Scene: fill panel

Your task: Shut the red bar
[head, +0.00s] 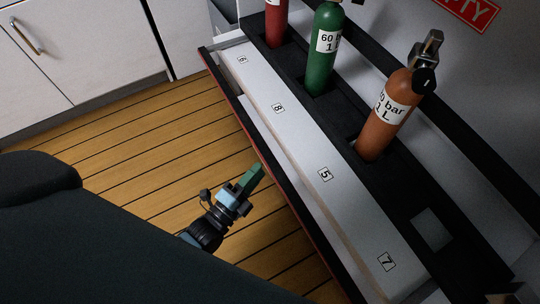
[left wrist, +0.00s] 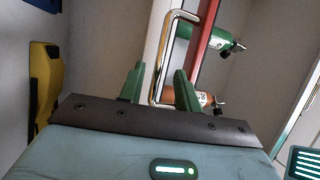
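The red bar (head: 262,163) runs along the front edge of the white numbered shelf in the head view, dark on top with a thin red side. A red strip (left wrist: 207,42), seemingly the same bar, shows in the left wrist view beside a chrome handle (left wrist: 166,45). My left gripper (head: 255,178) is at the front of the bar, near its middle. In the left wrist view its green fingers (left wrist: 158,83) are apart, and the handle's lower end appears between them. I cannot tell whether they touch it. My right gripper is not in view.
Red (head: 276,22), green (head: 322,62) and orange (head: 387,120) cylinders stand in the black rack (head: 345,135) behind the shelf (head: 300,150); one slot (head: 432,230) is empty. White cabinets (head: 100,40) stand at the upper left. The wooden floor (head: 150,140) is clear.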

